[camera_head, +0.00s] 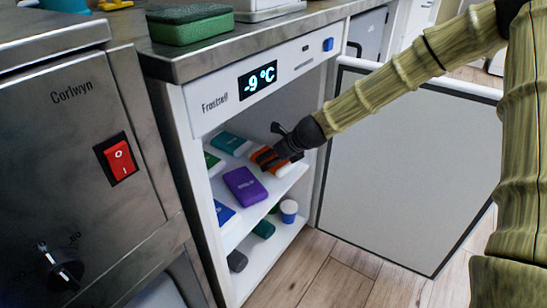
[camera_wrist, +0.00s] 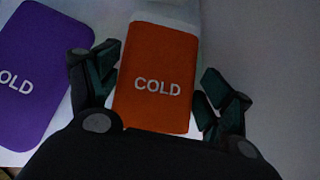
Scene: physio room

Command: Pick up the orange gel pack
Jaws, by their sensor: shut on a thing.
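The orange gel pack (camera_head: 261,155) is on the upper shelf of the open freezer, partly hidden by my gripper (camera_head: 281,150) in the head view. In the wrist view, the orange pack (camera_wrist: 157,62) is marked "COLD" and lies between the two dark fingers of my gripper (camera_wrist: 158,80). The gripper is shut on the pack, one finger along each long side. The frames do not clearly show whether the pack is lifted off the shelf.
A purple pack (camera_head: 245,184) lies just left of the orange one. The freezer door (camera_head: 400,165) stands open at right.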

